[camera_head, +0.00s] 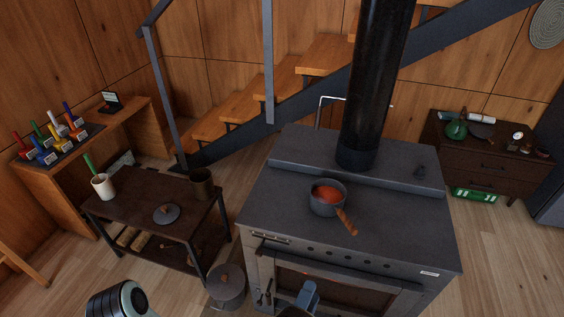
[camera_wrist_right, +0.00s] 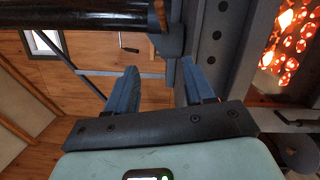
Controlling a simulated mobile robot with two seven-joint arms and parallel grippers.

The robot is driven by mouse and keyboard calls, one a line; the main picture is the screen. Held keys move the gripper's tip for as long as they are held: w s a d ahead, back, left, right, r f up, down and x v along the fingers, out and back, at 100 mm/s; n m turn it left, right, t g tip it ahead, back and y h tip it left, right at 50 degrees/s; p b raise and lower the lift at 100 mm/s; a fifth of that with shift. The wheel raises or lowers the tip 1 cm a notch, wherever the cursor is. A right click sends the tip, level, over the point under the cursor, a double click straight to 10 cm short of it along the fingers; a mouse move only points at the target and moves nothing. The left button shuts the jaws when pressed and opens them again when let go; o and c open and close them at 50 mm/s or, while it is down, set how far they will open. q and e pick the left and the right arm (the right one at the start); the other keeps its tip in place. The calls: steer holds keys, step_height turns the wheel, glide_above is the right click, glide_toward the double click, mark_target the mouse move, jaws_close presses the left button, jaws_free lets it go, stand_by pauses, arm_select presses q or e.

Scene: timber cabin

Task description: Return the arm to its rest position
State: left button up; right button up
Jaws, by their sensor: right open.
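My right gripper (camera_head: 308,294) shows at the bottom of the head view, low in front of the black stove (camera_head: 400,222). In the right wrist view my right gripper (camera_wrist_right: 158,88) has its two blue-grey fingers apart, with nothing between them. Glowing embers (camera_wrist_right: 290,45) show at the right of that view, close beside the fingers. A rounded white and dark link of my own left arm (camera_head: 117,299) shows at the bottom left of the head view. My left gripper is not in view.
A saucepan (camera_head: 322,208) with red contents stands on the stove, its wooden handle toward the front. A lidded pot (camera_head: 226,285) stands on the floor left of the stove.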

steer(key=s+d+f+m+g+y+p, duration=0.1)
steer(key=d+f+m+g+y, duration=0.25)
steer(key=f, duration=0.65)
steer(key=s+d+f+m+g+y+p, duration=0.1)
steer(key=d+f+m+g+y, duration=0.3)
steer(key=f, duration=0.6)
arm_select(q)
steer(key=r, duration=0.1)
steer(key=w+r+p, duration=0.1)
steer(key=r, duration=0.1)
steer(key=w+r, duration=0.1)
steer(key=shift+r+p, duration=0.15)
steer(key=shift+p, duration=0.2)
arm_select(e)
steer(key=s+f+m+g+y, duration=0.2)
steer(key=s+m+g, duration=0.3)
steer(key=s, duration=0.3)
steer(key=s+a+f+m+g+y, duration=0.1)
steer(key=s+f+m+g, duration=0.3)
steer(key=s, duration=0.5)
steer(key=m+g+y, duration=0.1)
steer(key=m, duration=0.1)
steer(key=shift+s+a+f+m+y, duration=0.15)
steer(key=shift+s+a+m+y, duration=0.15)
steer(key=shift+m+y, duration=0.05)
